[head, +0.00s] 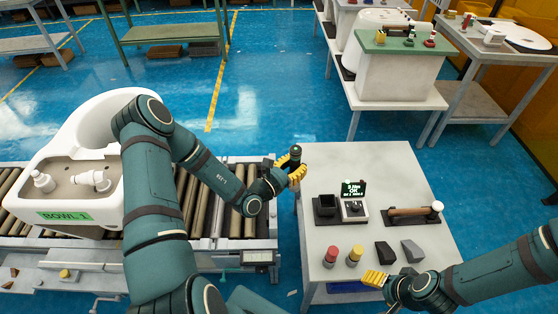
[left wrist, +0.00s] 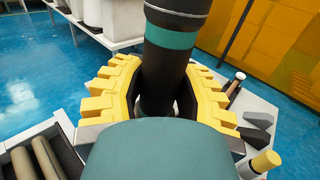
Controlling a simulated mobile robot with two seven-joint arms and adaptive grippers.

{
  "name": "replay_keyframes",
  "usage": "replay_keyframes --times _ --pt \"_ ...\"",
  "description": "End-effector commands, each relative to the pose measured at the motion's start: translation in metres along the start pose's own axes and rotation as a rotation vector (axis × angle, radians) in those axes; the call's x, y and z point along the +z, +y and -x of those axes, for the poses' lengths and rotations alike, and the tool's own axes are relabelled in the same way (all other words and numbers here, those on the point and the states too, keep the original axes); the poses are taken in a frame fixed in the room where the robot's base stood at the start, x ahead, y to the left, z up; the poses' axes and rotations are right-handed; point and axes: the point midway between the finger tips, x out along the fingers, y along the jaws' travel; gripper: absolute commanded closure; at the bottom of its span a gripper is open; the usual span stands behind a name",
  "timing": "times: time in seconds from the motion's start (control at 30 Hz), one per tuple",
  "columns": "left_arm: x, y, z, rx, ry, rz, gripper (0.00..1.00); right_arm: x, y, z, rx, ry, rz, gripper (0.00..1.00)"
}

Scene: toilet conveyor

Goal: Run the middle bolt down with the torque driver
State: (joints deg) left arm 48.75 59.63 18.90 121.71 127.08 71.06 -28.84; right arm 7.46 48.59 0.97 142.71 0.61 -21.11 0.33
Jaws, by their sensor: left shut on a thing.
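The torque driver (head: 295,153), a black cylinder with a teal band, stands roughly upright in my left gripper (head: 293,174). In the left wrist view the yellow fingers of this gripper (left wrist: 168,100) close around the driver (left wrist: 172,60) from both sides. The gripper is between the conveyor and the table's left edge. The white toilet bowl (head: 95,118), labelled BOWL 1, lies on the conveyor at the left, partly behind my left arm. White fittings (head: 42,180) sit on its flat end; the middle bolt cannot be made out. My right gripper (head: 376,279) is over the table's front edge.
The table (head: 375,160) holds a black square holder (head: 325,207), a small display unit (head: 353,188) reading OK, a wooden-handled tool (head: 410,211), red (head: 331,256) and yellow (head: 354,256) capped cylinders, and dark wedges (head: 385,252). The table's far part is clear. Roller conveyor (head: 222,208) runs left.

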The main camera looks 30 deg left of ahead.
Motion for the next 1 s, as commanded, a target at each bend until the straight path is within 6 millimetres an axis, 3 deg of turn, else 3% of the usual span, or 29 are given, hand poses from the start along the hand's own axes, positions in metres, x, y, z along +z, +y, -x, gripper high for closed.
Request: replay_keyframes --times 0.03,0.2,0.4,0.6,1.0 --pt "-0.013 0.020 -0.007 0.052 -0.001 0.003 1.00 -0.002 -0.003 0.007 -0.001 0.003 0.000 0.38" --pt "-0.061 0.079 -0.021 0.210 0.005 0.005 1.00 -0.006 -0.007 0.018 -0.001 0.009 -0.002 0.38" --pt "-0.102 0.126 -0.021 0.343 0.011 0.003 1.00 -0.009 -0.010 0.027 -0.002 0.015 -0.004 0.38" --pt "-0.119 0.143 -0.018 0.398 0.015 0.001 1.00 -0.009 -0.011 0.029 -0.002 0.017 -0.004 0.38" --pt "-0.120 0.145 -0.018 0.401 0.015 -0.001 1.00 -0.009 -0.011 0.029 -0.001 0.016 -0.005 0.38"
